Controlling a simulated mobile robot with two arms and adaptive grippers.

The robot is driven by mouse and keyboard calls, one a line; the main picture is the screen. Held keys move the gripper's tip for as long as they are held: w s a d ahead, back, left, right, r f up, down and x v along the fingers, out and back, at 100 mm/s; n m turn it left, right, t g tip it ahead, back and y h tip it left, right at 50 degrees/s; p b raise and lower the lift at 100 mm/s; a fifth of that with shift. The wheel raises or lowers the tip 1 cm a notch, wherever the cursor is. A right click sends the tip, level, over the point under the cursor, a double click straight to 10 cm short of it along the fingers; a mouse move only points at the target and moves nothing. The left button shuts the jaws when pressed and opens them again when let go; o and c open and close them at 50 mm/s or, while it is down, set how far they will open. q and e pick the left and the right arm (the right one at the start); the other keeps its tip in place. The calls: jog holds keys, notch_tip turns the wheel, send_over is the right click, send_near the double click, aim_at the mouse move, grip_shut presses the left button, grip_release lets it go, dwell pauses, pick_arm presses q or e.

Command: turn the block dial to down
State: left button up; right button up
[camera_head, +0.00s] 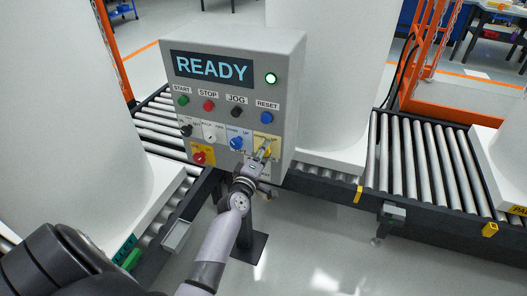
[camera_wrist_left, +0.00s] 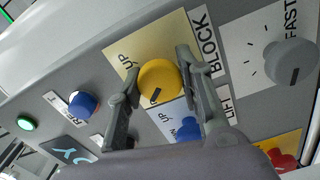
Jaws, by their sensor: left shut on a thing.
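The block dial (camera_wrist_left: 160,78) is a round yellow knob on a yellow plate (camera_wrist_left: 128,45) marked UP, beside a BLOCK label (camera_wrist_left: 203,45). In the left wrist view, the dark mark on the knob points to the lower left of the picture. My left gripper (camera_wrist_left: 157,80) is shut on the dial, one finger on each side. In the head view my left gripper (camera_head: 262,153) reaches the yellow plate (camera_head: 268,139) at the panel's lower right and mostly hides the dial. My right gripper is not in view.
The grey control panel (camera_head: 285,100) shows READY and a lit green lamp (camera_head: 271,78). A blue dial (camera_head: 236,142) sits close beside the block dial, with a red knob (camera_head: 199,157) lower left. Roller conveyors (camera_head: 420,150) run behind, with large white tanks (camera_head: 330,80).

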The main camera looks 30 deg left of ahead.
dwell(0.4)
pick_arm(q)
jog(key=o, duration=1.2)
jog(key=shift+s, duration=0.1)
jog(key=v, duration=1.1)
jog(key=shift+s+d, duration=0.2)
jog(key=shift+s, duration=0.2)
